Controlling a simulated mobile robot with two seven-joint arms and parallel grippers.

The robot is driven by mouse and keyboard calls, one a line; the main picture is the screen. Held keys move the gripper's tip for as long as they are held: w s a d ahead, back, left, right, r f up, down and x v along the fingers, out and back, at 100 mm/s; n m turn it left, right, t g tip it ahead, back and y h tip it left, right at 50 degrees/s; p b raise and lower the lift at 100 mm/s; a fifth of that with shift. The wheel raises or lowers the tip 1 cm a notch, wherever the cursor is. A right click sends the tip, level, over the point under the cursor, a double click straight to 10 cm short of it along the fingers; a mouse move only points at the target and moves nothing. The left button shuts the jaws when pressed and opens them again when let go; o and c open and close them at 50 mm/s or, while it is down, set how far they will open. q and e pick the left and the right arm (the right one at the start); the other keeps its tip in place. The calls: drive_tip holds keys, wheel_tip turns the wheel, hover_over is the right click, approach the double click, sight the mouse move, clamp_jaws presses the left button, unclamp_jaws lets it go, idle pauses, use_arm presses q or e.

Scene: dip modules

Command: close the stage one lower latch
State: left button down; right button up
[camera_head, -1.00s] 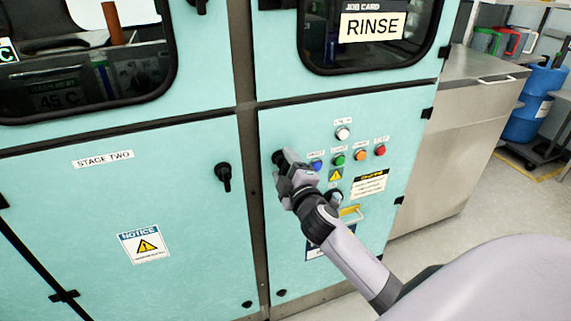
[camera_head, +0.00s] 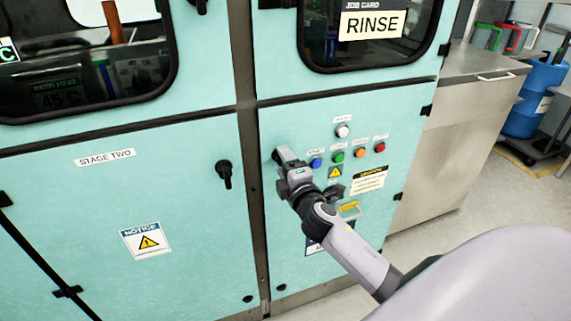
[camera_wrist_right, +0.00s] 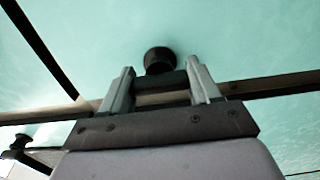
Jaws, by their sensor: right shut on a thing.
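My right gripper (camera_head: 282,155) reaches up to the left edge of the right-hand lower door (camera_head: 300,257). It is shut on the black latch there, which it mostly hides in the head view. In the right wrist view the latch's round black base (camera_wrist_right: 158,58) shows just beyond the two fingers (camera_wrist_right: 162,80), with a dark handle part between them. The exact angle of the handle is hard to tell. My left gripper is not in view.
The STAGE TWO door (camera_head: 185,215) on the left has its own black latch (camera_head: 224,174), hanging downward. Coloured buttons (camera_head: 338,156) sit right of my gripper. A RINSE card (camera_head: 372,25) is above. A metal cabinet (camera_head: 455,140) and blue drum (camera_head: 525,110) stand at the right.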

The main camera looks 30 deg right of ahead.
drive_tip(key=o, duration=1.1)
drive_tip(key=shift+c, duration=0.2)
drive_tip(key=v, duration=0.7)
drive_tip(key=shift+b, duration=0.3)
